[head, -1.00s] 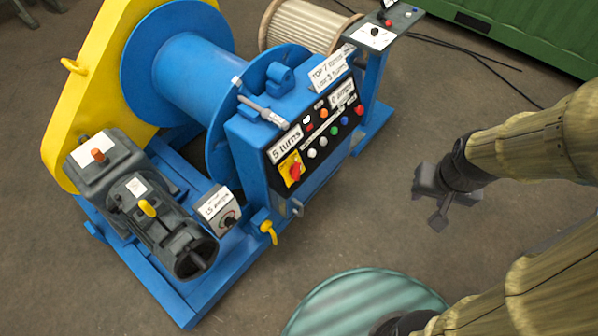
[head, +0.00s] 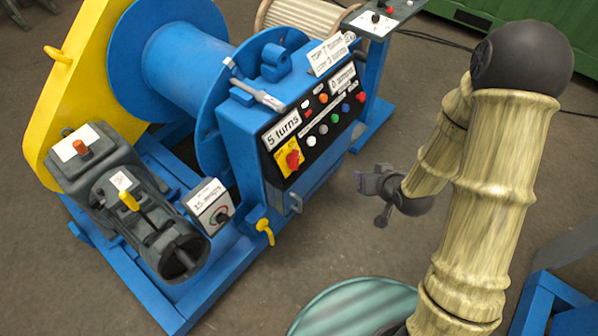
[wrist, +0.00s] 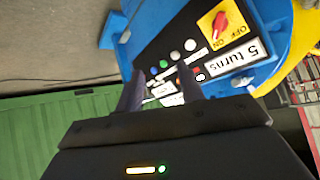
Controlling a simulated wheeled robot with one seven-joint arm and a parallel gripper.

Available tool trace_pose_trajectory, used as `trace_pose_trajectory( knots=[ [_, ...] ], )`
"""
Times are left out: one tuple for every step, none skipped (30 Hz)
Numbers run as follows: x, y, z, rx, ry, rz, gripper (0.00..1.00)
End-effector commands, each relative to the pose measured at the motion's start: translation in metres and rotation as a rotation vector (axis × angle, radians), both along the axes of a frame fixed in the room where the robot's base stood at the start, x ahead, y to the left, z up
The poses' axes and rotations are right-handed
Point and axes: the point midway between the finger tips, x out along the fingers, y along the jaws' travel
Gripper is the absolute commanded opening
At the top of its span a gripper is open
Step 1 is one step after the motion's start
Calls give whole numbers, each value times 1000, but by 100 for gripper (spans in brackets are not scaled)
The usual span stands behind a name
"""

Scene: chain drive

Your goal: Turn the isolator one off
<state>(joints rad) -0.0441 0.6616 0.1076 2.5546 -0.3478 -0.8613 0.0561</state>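The isolator is a red rotary handle (head: 293,159) on a yellow plate at the lower left of the black control panel (head: 315,117), under a "5 turns" label. In the wrist view the red handle (wrist: 221,24) shows at the upper right, upside down, with OFF and ON lettering on its plate. I cannot tell which mark it points to. My gripper (head: 372,188) is in the air to the right of the panel, apart from it. In the wrist view my gripper's two fingers (wrist: 161,72) stand apart with nothing held between them.
Coloured buttons (head: 322,129) sit right of the isolator. A white box with a dial (head: 211,203) and a yellow lever (head: 264,230) are lower left. A teal round object (head: 355,308) lies near the bottom. Open floor lies between the panel and my arm.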

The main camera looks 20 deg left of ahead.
Motion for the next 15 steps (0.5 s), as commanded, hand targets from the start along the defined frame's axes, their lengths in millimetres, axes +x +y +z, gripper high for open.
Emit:
trace_pose_trajectory(
  knots=[
    [-2, 13, -28, 48, -16, 22, 38],
    [-3, 20, -36, 80, -33, 36, 38],
    [-4, 30, -46, 124, -56, 49, 38],
    [-5, 36, -53, 158, -71, 60, 38],
    [-7, 43, -60, 194, -87, 67, 38],
    [-9, 52, -69, 245, -107, 77, 38],
    [-12, 58, -75, 282, -121, 82, 38],
    [-14, 64, -81, 322, -135, 86, 38],
    [-18, 70, -89, 375, -152, 88, 38],
    [-21, 75, -94, 415, -165, 88, 38],
    [-24, 79, -100, 456, -177, 87, 38],
    [-28, 84, -106, 513, -193, 82, 38],
    [-32, 88, -110, 555, -204, 76, 38],
    [-35, 90, -115, 596, -213, 68, 38],
    [-39, 92, -119, 647, -227, 57, 38]
  ],
)
